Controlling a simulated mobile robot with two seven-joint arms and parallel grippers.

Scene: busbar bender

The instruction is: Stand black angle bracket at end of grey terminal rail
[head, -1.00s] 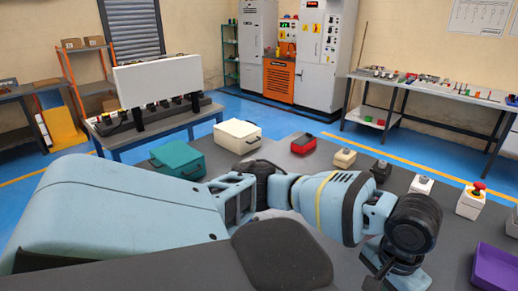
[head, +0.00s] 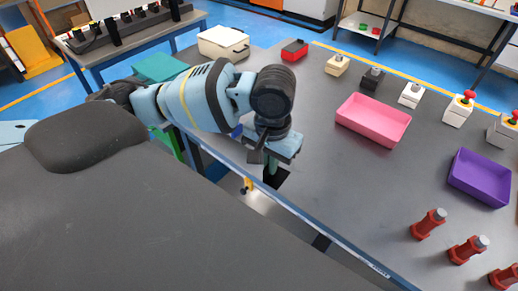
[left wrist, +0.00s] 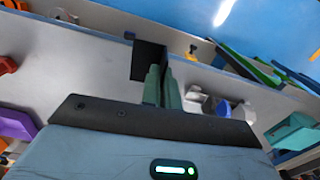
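The black angle bracket (left wrist: 149,60) shows at the fingertips in the left wrist view. My left gripper (left wrist: 161,84) is shut on it, its two green fingers close together. In the head view my left gripper (head: 268,165) points down near the table's front edge, with the dark bracket (head: 275,177) below it. I cannot tell whether the bracket touches anything. I cannot make out the grey terminal rail for certain. My right gripper is not in view.
A pink tray (head: 372,122) and a purple tray (head: 480,178) stand on the grey table (head: 330,185). Several red posts (head: 428,224) stand at front right. Several push-button boxes line the back. A teal case (head: 160,67) and a white case (head: 223,43) are at back left.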

